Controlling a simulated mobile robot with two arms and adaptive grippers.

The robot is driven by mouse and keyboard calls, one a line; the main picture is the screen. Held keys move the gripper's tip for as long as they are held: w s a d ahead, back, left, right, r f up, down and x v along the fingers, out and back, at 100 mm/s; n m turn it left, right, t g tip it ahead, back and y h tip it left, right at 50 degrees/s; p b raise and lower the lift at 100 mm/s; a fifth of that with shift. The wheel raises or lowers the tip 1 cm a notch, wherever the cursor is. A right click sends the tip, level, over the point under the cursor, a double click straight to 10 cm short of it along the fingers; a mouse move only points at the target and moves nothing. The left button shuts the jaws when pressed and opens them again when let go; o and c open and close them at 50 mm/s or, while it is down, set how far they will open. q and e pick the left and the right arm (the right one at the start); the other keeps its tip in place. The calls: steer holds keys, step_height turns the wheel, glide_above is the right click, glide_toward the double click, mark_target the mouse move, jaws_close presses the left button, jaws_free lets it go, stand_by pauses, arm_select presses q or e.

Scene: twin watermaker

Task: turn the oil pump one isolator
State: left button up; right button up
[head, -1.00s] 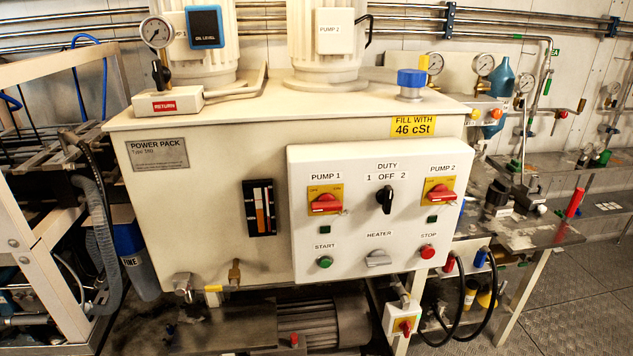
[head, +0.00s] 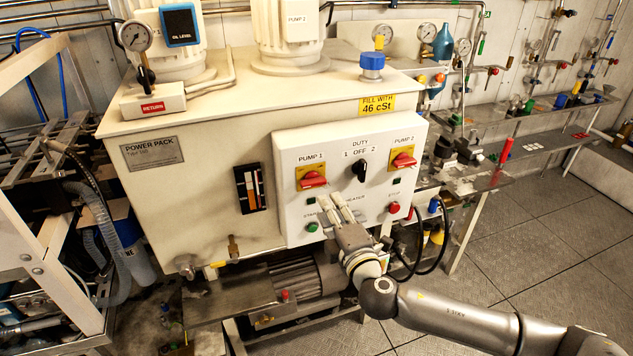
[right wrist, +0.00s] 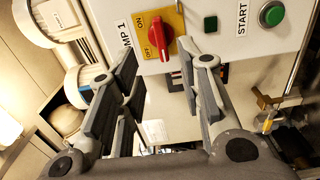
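The pump 1 isolator (head: 312,180) is a red rotary handle on a yellow plate, at the upper left of the white control panel (head: 290,222). In the right wrist view the isolator (right wrist: 159,42) shows near the top middle, with OFF and ON marked on its plate. My right gripper (head: 345,205) is in front of the panel, below and right of the isolator. In the right wrist view my right gripper (right wrist: 168,70) has its fingers spread apart with nothing between them. I cannot tell whether it touches the panel. My left gripper is not in view.
The pump 2 isolator (head: 403,160), the duty switch (head: 363,170), the green start button (head: 312,227) and the red stop button (head: 394,208) are on the same panel. The heater switch is hidden behind my gripper. A motor (head: 300,278) lies below. Floor at right is open.

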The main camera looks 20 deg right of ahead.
mark_target(316, 185)
steer(key=w+p, duration=0.2)
steer(key=w, duration=0.6)
steer(key=shift+a, duration=0.15)
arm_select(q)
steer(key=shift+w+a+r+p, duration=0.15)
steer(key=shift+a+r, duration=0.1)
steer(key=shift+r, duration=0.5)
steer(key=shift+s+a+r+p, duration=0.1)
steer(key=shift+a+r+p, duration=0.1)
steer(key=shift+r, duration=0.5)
arm_select(e)
steer(key=shift+w+f, duration=0.1)
steer(key=shift+w, duration=0.8)
jaws_close()
